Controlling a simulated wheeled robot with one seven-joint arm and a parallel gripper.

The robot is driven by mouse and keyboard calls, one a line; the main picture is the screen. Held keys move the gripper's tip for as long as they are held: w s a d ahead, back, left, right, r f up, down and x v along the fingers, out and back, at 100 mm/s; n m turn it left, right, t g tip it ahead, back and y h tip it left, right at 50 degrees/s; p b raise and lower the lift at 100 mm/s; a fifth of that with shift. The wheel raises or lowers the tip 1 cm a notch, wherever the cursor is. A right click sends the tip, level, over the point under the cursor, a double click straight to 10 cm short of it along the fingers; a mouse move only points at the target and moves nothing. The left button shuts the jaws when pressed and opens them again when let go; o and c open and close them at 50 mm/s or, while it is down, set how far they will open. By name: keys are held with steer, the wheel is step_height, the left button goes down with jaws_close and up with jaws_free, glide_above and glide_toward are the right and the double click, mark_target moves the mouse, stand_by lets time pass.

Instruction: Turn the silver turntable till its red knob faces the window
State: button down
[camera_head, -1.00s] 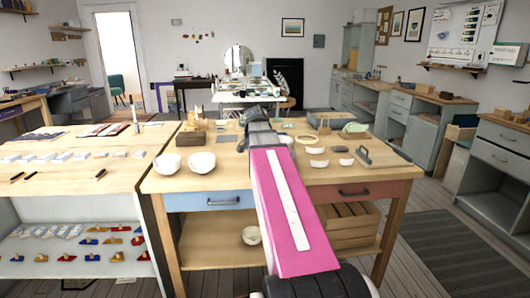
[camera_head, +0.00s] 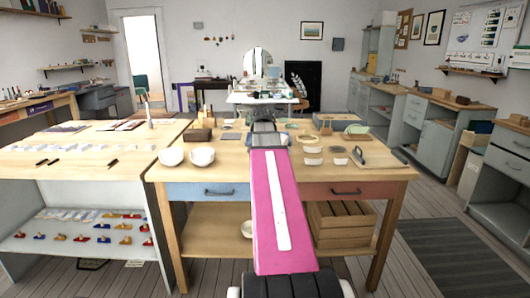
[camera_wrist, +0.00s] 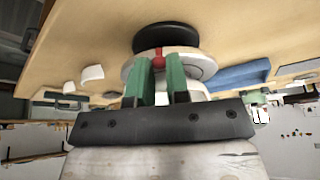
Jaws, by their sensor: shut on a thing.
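In the wrist view my gripper (camera_wrist: 159,72) has its two green fingers on either side of a small red knob (camera_wrist: 158,56), shut on it. The knob is at the rim of the pale silver turntable (camera_wrist: 203,68). A black round part (camera_wrist: 165,38) lies between the turntable and the wooden tabletop in this tilted view. My fingers and palm hide part of the turntable. In the head view my pink arm reaches over the workbench (camera_head: 225,172), and my gripper (camera_head: 264,127) is small there. The turntable cannot be made out in that view. No window is seen.
Shallow dishes (camera_head: 312,160) and a dark-handled board (camera_head: 366,156) lie to the right. Another bench (camera_head: 60,165) adjoins at left. Grey cabinets (camera_head: 458,178) line the right side.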

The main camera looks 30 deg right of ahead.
steer(key=shift+s+d+f+n+t+y, duration=0.1)
steer(key=shift+s+d+n+t+y, duration=0.35)
steer(key=shift+n, duration=0.65)
steer(key=shift+s+d+n+t+y, duration=0.1)
steer(key=shift+s+d+n+y, duration=0.15)
steer(key=shift+s+d+n, duration=0.6)
steer(key=shift+w+a+n, duration=0.15)
steer(key=shift+w+n, duration=0.1)
steer(key=shift+n, duration=0.2)
steer(key=c, duration=1.1)
jaws_free()
steer(key=v, duration=1)
steer(key=shift+s+r, duration=0.2)
steer(key=shift+r, duration=0.15)
